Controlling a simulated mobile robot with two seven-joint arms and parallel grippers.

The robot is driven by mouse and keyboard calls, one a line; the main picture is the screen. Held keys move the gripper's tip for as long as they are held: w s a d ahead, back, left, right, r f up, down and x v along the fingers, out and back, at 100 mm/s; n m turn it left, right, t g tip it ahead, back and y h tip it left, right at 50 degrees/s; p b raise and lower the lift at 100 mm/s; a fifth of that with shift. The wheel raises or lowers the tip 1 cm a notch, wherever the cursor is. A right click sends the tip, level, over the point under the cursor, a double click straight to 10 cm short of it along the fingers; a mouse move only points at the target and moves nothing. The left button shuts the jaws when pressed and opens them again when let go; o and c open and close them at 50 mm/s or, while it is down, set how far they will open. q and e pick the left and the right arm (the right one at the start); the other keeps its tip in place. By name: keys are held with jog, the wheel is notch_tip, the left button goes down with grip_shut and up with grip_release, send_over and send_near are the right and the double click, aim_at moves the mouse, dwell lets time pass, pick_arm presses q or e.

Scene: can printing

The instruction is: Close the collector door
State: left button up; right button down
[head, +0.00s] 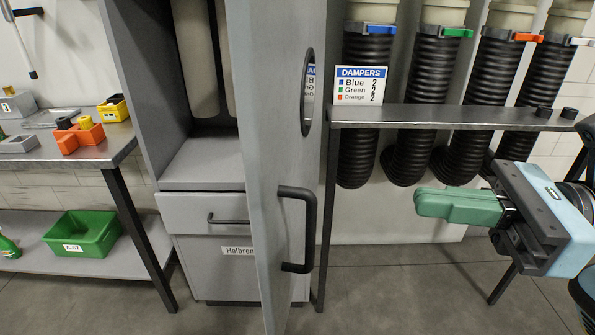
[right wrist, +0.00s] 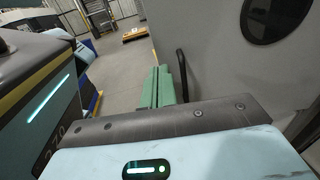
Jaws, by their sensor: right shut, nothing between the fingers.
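The grey collector door (head: 268,130) stands open in the head view, swung out toward me and seen at a steep angle. It has an oval window (head: 307,92) and a black bar handle (head: 308,229). The cabinet interior (head: 205,160) shows to its left. My right gripper (head: 420,204) has green fingers that are shut and empty. It is to the right of the handle, apart from it. In the right wrist view the fingers (right wrist: 158,85) point past the door (right wrist: 225,70), with the handle (right wrist: 182,74) just to their right. My left gripper is not in view.
A metal shelf (head: 450,117) with a dampers sign (head: 358,85) and black hoses (head: 440,70) stands right of the door. A workbench (head: 75,148) with orange and yellow parts is at left, a green bin (head: 85,232) below. The floor (head: 400,285) right of the door is mostly clear.

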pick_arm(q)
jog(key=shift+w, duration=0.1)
pick_arm(e)
jog(key=p, duration=0.3)
send_near(268, 184)
jog(key=a, duration=0.2)
jog(key=w+a, duration=0.1)
jog(key=a, duration=0.2)
jog(key=shift+a, duration=0.3)
jog(key=shift+w+a+f, duration=0.1)
jog(key=shift+w+a, duration=0.1)
jog(key=shift+a, duration=0.35)
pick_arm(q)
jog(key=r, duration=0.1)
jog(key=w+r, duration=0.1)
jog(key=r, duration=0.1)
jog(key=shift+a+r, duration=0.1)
